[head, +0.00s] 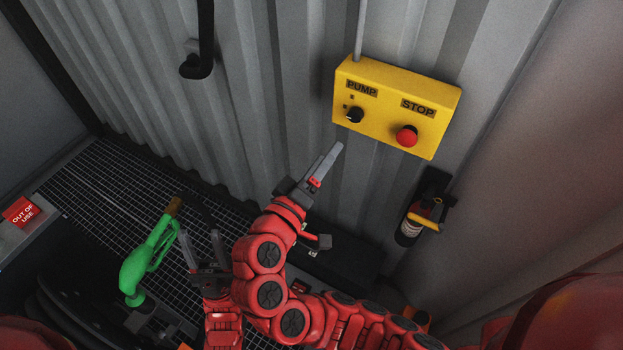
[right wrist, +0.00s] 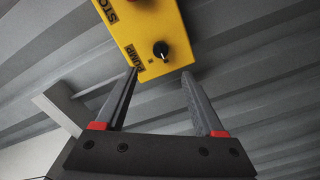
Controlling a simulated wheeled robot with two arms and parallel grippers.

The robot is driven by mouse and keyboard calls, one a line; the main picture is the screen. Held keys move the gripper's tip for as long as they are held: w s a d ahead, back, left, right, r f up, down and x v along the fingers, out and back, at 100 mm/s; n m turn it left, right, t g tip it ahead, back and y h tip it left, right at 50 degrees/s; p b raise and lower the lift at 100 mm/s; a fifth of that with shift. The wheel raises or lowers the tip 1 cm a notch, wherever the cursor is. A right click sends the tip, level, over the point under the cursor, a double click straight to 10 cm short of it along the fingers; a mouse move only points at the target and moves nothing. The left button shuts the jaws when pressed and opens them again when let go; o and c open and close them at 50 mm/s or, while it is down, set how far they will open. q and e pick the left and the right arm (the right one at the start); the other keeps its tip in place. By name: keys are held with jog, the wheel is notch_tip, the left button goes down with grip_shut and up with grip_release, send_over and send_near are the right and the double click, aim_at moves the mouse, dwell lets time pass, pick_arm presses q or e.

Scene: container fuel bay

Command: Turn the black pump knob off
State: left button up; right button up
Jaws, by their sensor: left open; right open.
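The yellow control box (head: 385,118) is on the corrugated wall in the head view. Its black pump knob (head: 355,115) sits below the PUMP label, left of the red STOP button (head: 406,136). My right gripper (head: 337,150) is open and empty, just below and left of the box, pointing up toward it. In the right wrist view the knob (right wrist: 161,50) shows beyond the fingertips and between their lines, apart from both fingers (right wrist: 160,73). A small pale mark shows on the knob. My left gripper (head: 199,235) is open, low at the left.
A green fuel nozzle (head: 143,255) stands left of my left gripper; I cannot tell whether they touch. A black pipe (head: 203,55) runs down the wall at upper left. The wall around the box's left side is clear.

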jog(key=v, duration=0.5)
jog(key=shift+b, duration=0.35)
